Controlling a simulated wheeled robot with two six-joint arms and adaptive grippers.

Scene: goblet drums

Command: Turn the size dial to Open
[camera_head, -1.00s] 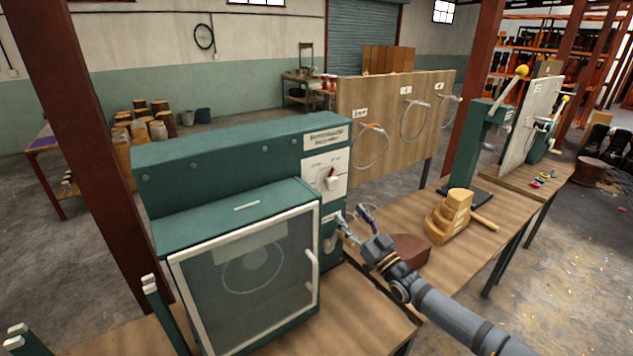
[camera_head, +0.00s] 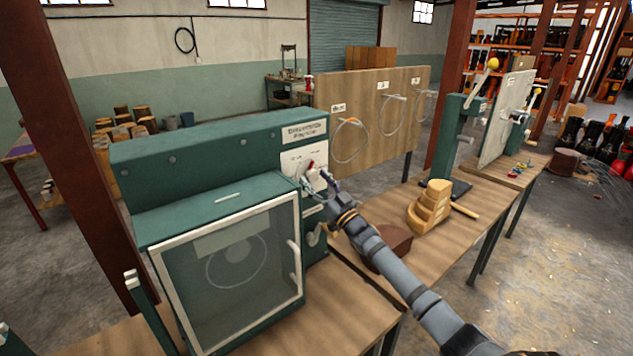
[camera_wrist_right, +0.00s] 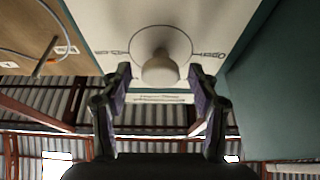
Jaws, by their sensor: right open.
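The size dial (camera_head: 311,168) is on a white panel (camera_head: 291,160) at the right end of the green machine. A red mark shows on it in the head view. In the right wrist view the dial's pale round knob (camera_wrist_right: 160,69) sits inside a drawn ring, with small lettering on both sides; the right-hand word looks like "Open". My right gripper (camera_head: 317,183) is open at the dial. In the wrist view its fingertips (camera_wrist_right: 160,78) stand on either side of the knob, with gaps visible. My left gripper is out of view.
Below the panel is a glass-fronted door (camera_head: 235,262) with a white handle. A brown round block (camera_head: 388,247) and stepped wooden piece (camera_head: 430,207) stand on the bench (camera_head: 375,288).

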